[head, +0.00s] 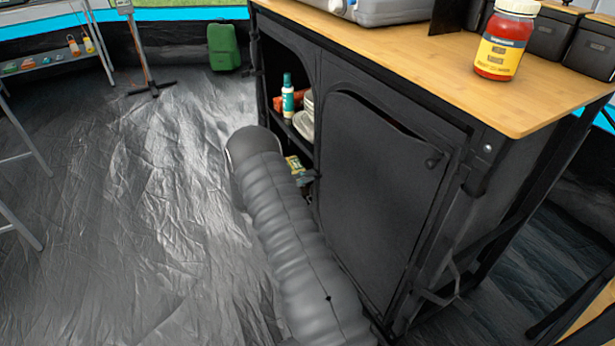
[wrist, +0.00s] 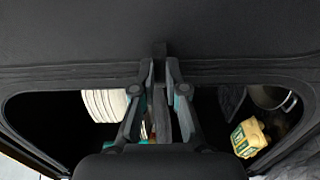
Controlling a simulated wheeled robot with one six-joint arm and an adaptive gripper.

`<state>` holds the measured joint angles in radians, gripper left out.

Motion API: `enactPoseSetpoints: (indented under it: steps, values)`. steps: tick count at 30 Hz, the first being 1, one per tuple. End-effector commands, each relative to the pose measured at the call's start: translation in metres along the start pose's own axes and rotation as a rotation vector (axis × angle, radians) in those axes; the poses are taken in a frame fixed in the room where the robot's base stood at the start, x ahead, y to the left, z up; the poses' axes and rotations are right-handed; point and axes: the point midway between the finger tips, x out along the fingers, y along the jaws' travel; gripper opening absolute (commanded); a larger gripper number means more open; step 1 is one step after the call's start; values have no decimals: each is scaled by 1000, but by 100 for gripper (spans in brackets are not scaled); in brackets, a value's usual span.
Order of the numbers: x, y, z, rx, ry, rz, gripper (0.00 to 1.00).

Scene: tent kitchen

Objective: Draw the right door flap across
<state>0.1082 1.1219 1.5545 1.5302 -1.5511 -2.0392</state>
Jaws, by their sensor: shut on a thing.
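The right door flap (head: 380,195) is a dark grey panel on the front of the black cabinet (head: 510,190). It spans most of the right bay, with a dark curved gap along its top. In the wrist view the flap (wrist: 70,35) fills the top, its edge bordering an opening. My gripper (wrist: 160,72) is shut on a dark pull tab (wrist: 159,49) at that edge. In the head view my gripper (head: 309,179) is small and partly hidden, at the flap's left edge beside the open left bay. My arm hides the lower left of the cabinet front.
Through the opening show white plates (wrist: 105,104), a yellow-green box (wrist: 248,138) and a metal pot (wrist: 270,97). A bottle (head: 288,97) stands on the left bay's shelf. A red jar (head: 503,42) stands on the wooden top (head: 430,65). The floor left is mostly clear.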

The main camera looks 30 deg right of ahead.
Motion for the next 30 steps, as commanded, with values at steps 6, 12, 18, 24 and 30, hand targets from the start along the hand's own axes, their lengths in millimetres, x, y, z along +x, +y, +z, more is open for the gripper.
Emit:
enactPoseSetpoints:
  steps: [6, 12, 18, 24, 30]
  values:
    - [-1, 2, -6, 8, 16, -2, 27]
    - [-1, 1, -5, 6, 13, -2, 38]
    - [-2, 1, -4, 5, 10, -1, 38]
    - [-26, 1, -4, 4, 12, -2, 38]
    - [-66, 1, -4, 5, 13, -2, 38]
